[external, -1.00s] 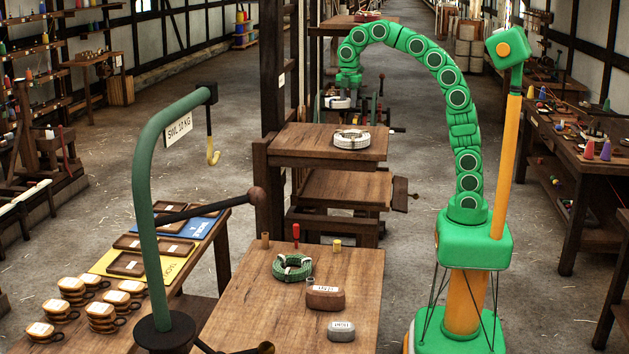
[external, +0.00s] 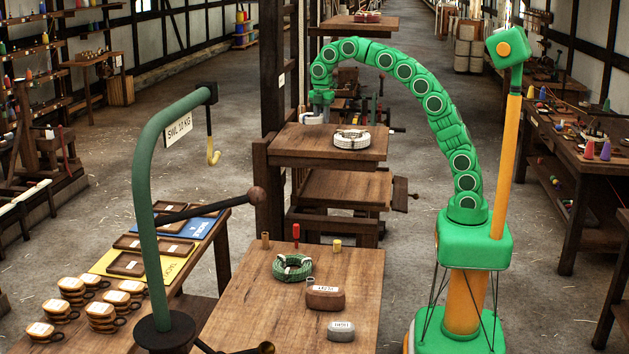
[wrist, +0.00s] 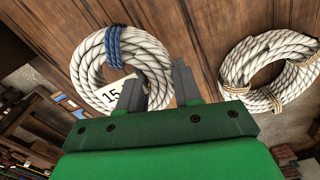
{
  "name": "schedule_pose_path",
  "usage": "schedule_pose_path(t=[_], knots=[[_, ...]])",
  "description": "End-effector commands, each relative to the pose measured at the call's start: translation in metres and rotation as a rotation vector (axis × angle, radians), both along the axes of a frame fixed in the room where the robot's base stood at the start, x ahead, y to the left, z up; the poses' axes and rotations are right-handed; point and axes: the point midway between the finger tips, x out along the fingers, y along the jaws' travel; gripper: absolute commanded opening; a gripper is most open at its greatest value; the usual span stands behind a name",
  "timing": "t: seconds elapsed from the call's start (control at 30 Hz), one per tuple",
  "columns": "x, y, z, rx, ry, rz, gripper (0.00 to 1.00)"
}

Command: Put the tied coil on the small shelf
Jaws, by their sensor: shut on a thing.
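My gripper (wrist: 158,90) is shut on the rope of a white coil (wrist: 91,62) with a blue tie and a paper tag reading 15. In the external view the gripper (external: 319,108) holds this coil (external: 313,118) at the back left of the middle wooden shelf (external: 300,150). I cannot tell whether the coil touches the boards. A second white coil (wrist: 262,62) with tan ties lies on the same shelf to the right, apart from the held one; it also shows in the external view (external: 352,140).
A lower board (external: 345,190) is bare. A dark post (external: 273,100) rises at the shelf's left. The front table (external: 250,325) holds a green coil (external: 292,268) and labelled weights (external: 325,298).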

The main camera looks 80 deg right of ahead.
Motion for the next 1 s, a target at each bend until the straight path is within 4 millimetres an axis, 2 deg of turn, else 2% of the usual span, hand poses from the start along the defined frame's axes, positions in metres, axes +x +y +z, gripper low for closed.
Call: schedule_pose_path(t=[0.33,0.73,1.0], knots=[[0.012,-0.002,-0.014,0.0,-0.001,0.0,0.0],[0.015,-0.003,-0.046,0.0,-0.002,0.0,0.0],[0.015,-0.003,-0.048,0.0,-0.003,0.0,0.0]])
